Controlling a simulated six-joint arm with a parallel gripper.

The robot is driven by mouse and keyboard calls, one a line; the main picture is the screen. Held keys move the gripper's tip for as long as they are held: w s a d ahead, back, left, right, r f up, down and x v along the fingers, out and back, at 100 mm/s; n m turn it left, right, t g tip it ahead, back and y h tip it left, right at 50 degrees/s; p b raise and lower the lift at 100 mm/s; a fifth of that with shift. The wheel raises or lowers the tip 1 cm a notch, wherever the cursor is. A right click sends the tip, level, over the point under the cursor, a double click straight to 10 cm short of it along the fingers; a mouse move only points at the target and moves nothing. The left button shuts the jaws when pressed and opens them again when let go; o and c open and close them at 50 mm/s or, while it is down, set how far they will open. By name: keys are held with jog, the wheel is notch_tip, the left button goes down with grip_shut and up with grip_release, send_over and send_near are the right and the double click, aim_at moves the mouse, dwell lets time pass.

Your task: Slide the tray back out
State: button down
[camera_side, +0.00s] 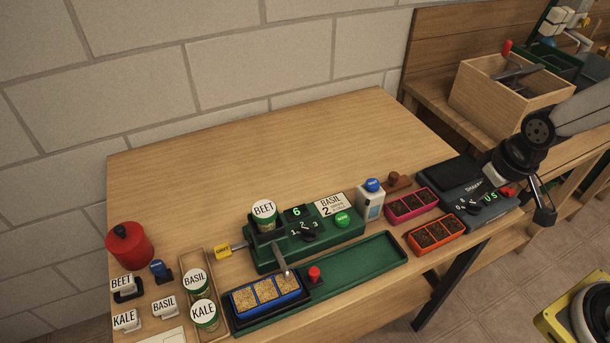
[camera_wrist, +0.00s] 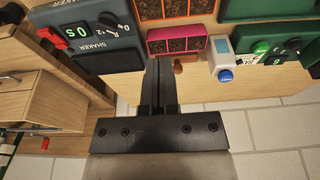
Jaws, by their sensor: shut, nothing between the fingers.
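A blue tray (camera_side: 268,293) with three cells of tan grainy fill sits in a dark carriage at the left end of a long green track (camera_side: 372,262). A red knob (camera_side: 314,273) stands at the carriage's right side. A metal spout (camera_side: 285,270) from the green seeder (camera_side: 280,252) is over the tray. The right part of the track is empty. My gripper (camera_wrist: 159,68) is shut and empty in the wrist view, near the pink-rimmed tray and shaker. In the side view my arm is at the far right, well away from the blue tray; the fingertips are unclear there.
A pink tray (camera_side: 411,205) and an orange tray (camera_side: 436,235), both dark-filled, lie between the seeder and the shaker (camera_side: 478,207). A blue-capped bottle (camera_side: 370,200) stands beside the seeder. Labelled jars (camera_side: 204,316) and a red canister (camera_side: 130,246) are at left. The table's back is clear.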

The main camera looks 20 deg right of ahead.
dwell(0.4)
jog(key=shift+c, duration=2.4)
grip_release()
jog(key=shift+w+a, duration=0.15)
jog(key=shift+a, duration=0.05)
jog(key=shift+o, duration=0.2)
jog(key=w+a+m, duration=0.2)
jog(key=w+a, duration=0.2)
jog(key=a, duration=0.3)
jog(key=shift+w+f+g, duration=0.15)
jog(key=shift+w+g, duration=0.1)
jog(key=shift+g, duration=0.15)
jog(key=m+g, duration=0.2)
jog(key=m, duration=0.5)
send_over(314, 271)
notch_tip(314, 271, down, 4)
jog(key=shift+f, duration=0.1)
jog(key=shift+f, duration=3.85)
